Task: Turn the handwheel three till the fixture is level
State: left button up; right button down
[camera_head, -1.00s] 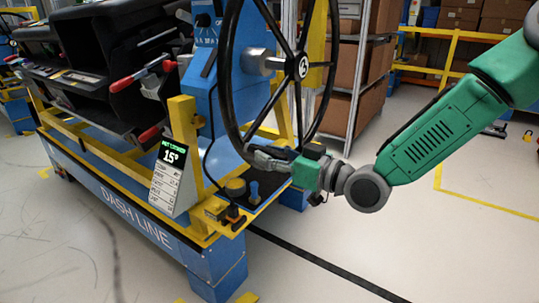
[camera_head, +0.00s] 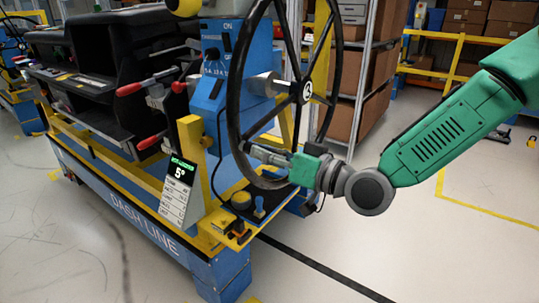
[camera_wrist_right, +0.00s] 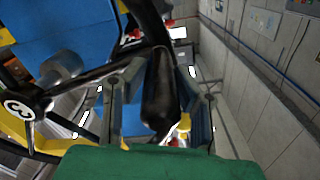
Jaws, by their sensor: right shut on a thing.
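The black handwheel (camera_head: 286,92) stands upright on its shaft at the right end of the blue and yellow fixture cart. Its hub bears a white 3, which also shows in the right wrist view (camera_wrist_right: 18,108). My right gripper (camera_head: 254,152) is shut on the wheel at its lower left part; in the right wrist view a black grip (camera_wrist_right: 160,90) lies between its fingers (camera_wrist_right: 160,105). The display (camera_head: 178,180) reads 5°. The black dashboard module (camera_head: 110,65) sits on the fixture, looking close to level. My left gripper is not in view.
Red-handled clamps (camera_head: 146,82) stick out near the module. A knob panel (camera_head: 245,205) sits below the wheel. A shelf with boxes (camera_head: 365,80) stands behind.

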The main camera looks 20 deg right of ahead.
jog(key=shift+m, duration=0.4)
notch_tip(320, 180, up, 6)
jog(key=p, duration=0.3)
jog(key=shift+s+a+f, duration=0.1)
jog(key=shift+a+f, duration=0.05)
jog(key=shift+f, duration=0.05)
jog(key=c, duration=1.3)
grip_release()
jog(key=shift+f, duration=0.1)
jog(key=shift+s+d, duration=0.1)
jog(key=shift+d, duration=0.1)
jog(key=v, duration=1.1)
jog(key=shift+s+d, duration=0.3)
jog(key=shift+f, duration=0.1)
